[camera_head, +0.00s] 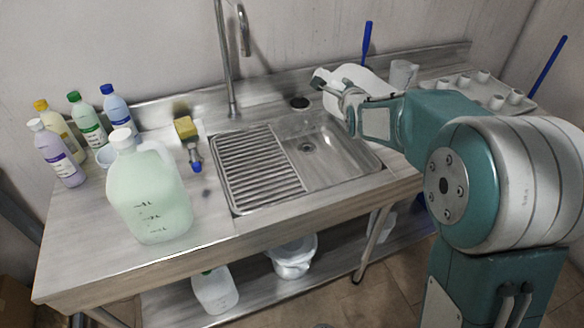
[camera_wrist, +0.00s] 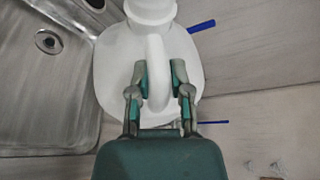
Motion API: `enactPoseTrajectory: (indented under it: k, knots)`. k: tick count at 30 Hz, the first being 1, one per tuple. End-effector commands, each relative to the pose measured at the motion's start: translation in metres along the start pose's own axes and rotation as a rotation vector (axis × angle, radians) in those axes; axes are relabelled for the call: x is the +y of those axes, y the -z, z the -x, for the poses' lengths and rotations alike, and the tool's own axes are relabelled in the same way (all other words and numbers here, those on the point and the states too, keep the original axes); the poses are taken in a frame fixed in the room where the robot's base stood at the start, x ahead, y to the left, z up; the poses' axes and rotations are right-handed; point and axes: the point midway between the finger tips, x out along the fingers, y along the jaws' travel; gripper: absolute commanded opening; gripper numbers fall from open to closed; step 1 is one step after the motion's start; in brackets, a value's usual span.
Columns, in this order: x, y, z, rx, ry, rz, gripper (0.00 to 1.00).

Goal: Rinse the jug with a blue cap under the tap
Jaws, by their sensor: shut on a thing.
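A white jug (camera_wrist: 112,75) fills the upper middle of the wrist view, and its handle is between my gripper's fingers (camera_wrist: 159,80). My gripper is shut on that handle. In the head view the same white jug (camera_head: 368,78) is beyond my gripper (camera_head: 347,105), behind the sink's right side, and my arm partly hides it. Its top looks white; I see no blue cap on it. I cannot tell whether it touches the counter. The tall metal tap (camera_head: 230,65) rises behind the sink (camera_head: 335,155), left of the jug.
A large pale green jug (camera_head: 150,200) with a white cap stands on the left counter. Several bottles (camera_head: 90,125) and a yellow brush (camera_head: 186,130) are behind it. A tray (camera_head: 455,88) with small cups is at the right. A blue stick (camera_head: 367,40) stands behind the jug.

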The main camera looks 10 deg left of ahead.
Motion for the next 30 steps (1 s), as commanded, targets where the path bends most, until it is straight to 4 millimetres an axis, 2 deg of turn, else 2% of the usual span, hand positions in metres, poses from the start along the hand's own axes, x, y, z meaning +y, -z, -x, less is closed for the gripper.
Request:
enactPoseTrajectory:
  k: [18, 30]
  knots:
    - [-0.0017, -0.0001, 0.0, -0.015, -0.123, -0.311, 0.0]
    - [-0.0006, -0.0004, 0.0, -0.019, -0.16, -0.4, 0.0]
